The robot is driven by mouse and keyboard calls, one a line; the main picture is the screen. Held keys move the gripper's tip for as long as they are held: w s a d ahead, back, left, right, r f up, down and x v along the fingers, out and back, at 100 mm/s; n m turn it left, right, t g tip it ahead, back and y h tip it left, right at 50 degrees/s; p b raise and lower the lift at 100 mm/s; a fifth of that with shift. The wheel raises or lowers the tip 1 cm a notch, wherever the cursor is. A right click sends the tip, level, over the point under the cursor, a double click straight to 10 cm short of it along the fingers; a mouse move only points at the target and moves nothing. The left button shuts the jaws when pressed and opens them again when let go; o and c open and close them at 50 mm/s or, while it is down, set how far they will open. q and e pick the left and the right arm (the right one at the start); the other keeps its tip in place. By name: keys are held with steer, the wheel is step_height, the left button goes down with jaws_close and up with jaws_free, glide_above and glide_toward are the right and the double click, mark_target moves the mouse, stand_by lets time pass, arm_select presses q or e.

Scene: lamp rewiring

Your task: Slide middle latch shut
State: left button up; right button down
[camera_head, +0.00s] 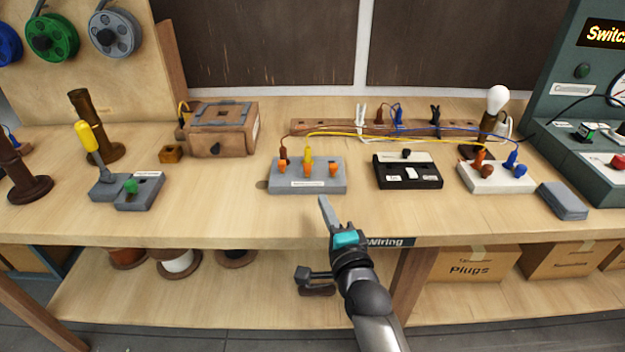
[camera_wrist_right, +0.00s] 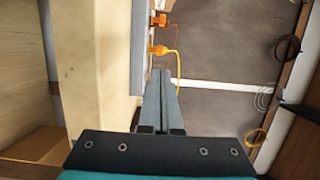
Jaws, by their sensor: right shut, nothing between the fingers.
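A grey terminal block (camera_head: 330,185) with a white label sits near the front of the bench. Three orange latches stand along it: left, middle (camera_head: 308,171) and right (camera_head: 333,170). A yellow plug (camera_head: 308,154) stands behind the middle latch. In the right wrist view, the side of the grey block (camera_wrist_right: 137,45) and two orange latches show, the nearer (camera_wrist_right: 157,50) beside a yellow wire. My right gripper (camera_head: 323,203) is shut and empty, in front of the block and apart from it. Its closed fingers (camera_wrist_right: 158,76) point toward the block. My left gripper is out of view.
A black switch box (camera_head: 408,183) and a white block with plugs (camera_head: 490,190) stand to the right. A brown wooden box (camera_head: 220,140) is behind left. Yellow, brown and blue wires run over the bench toward the bulb (camera_head: 497,98). Bare wood lies left of the block.

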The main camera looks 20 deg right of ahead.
mark_target(311, 167)
steer(key=w+b, duration=0.1)
steer(key=w, duration=0.6)
steer(key=shift+w+d+b, duration=0.1)
steer(key=shift+w+b, duration=0.2)
steer(key=shift+b, duration=0.05)
steer(key=shift+w, duration=0.95)
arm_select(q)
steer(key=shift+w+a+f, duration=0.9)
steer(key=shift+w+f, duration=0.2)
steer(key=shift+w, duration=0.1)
arm_select(e)
steer(key=shift+w+d+r+b, duration=0.1)
steer(key=shift+w+d+b, duration=0.1)
steer(key=shift+w, duration=0.25)
steer(key=shift+w+d+b, duration=0.1)
steer(key=shift+w+b, duration=0.05)
steer(key=shift+w, duration=0.3)
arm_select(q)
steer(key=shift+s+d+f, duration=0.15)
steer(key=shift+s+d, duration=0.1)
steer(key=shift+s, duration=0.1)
arm_select(e)
steer(key=shift+r, duration=0.1)
